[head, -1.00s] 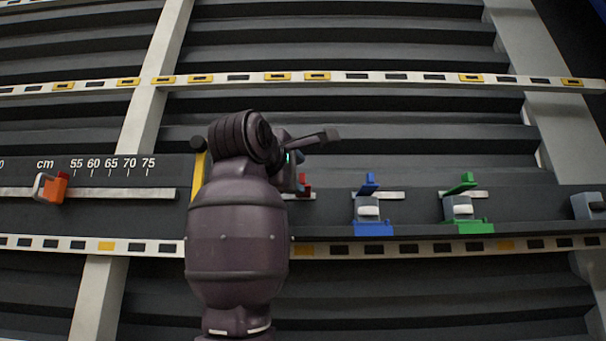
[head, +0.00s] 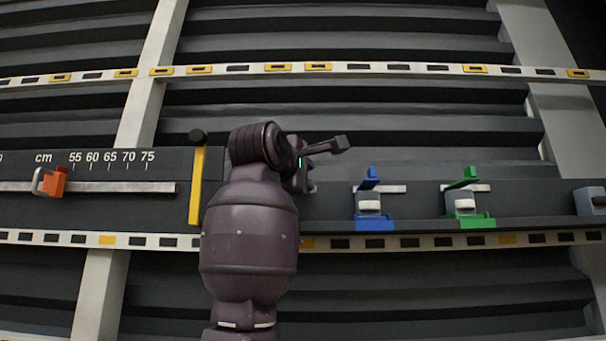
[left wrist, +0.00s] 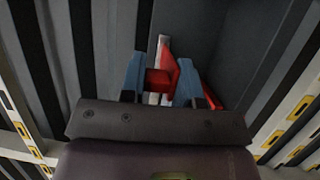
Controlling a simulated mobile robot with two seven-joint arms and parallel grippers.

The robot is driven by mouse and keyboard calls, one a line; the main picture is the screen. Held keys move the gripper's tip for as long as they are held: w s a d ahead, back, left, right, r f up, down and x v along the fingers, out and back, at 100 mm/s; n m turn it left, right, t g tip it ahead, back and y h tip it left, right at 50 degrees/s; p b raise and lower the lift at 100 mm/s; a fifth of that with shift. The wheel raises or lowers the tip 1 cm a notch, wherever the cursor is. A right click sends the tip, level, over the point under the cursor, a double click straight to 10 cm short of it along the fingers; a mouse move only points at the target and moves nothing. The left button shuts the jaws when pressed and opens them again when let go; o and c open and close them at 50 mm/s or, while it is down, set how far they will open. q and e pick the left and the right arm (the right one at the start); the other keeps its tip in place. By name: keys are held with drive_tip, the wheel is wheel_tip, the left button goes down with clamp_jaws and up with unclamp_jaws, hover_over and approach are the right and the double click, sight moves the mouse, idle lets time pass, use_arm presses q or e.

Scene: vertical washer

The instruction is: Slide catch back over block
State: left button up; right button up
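My left gripper (left wrist: 160,83) is at the rail, its two blue fingers pointing at a red catch unit. In the left wrist view a red block (left wrist: 158,80) lies between the fingers, with a red upright flap (left wrist: 168,53) just beyond it. The fingers stand close on either side of the red part; I cannot tell whether they press on it. In the head view my left gripper (head: 303,165) hides the red unit. A blue catch (head: 370,180) stands tilted up above its grey block (head: 369,203). A green catch (head: 466,176) stands likewise over its block (head: 464,204). My right gripper is not in view.
A yellow upright bar (head: 197,180) stands just left of my arm. An orange slider (head: 51,182) sits on the centimetre scale (head: 110,160) at the left. Another grey unit (head: 590,200) is at the far right. Slotted white rails (head: 430,71) run above and below.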

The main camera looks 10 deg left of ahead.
use_arm(q)
drive_tip(key=shift+s+r, duration=0.1)
drive_tip(key=shift+r, duration=0.15)
clamp_jaws()
drive_tip(key=shift+s+a, duration=0.1)
drive_tip(key=shift+a, duration=0.3)
drive_tip(key=s+a+b, duration=0.1)
drive_tip(key=a, duration=0.5)
drive_tip(key=shift+s+r+b, duration=0.15)
drive_tip(key=shift+b, duration=0.25)
drive_tip(key=shift+o, duration=2.4)
unclamp_jaws()
drive_tip(key=o, duration=0.3)
drive_tip(key=shift+d, duration=0.15)
drive_tip(key=shift+o, duration=0.2)
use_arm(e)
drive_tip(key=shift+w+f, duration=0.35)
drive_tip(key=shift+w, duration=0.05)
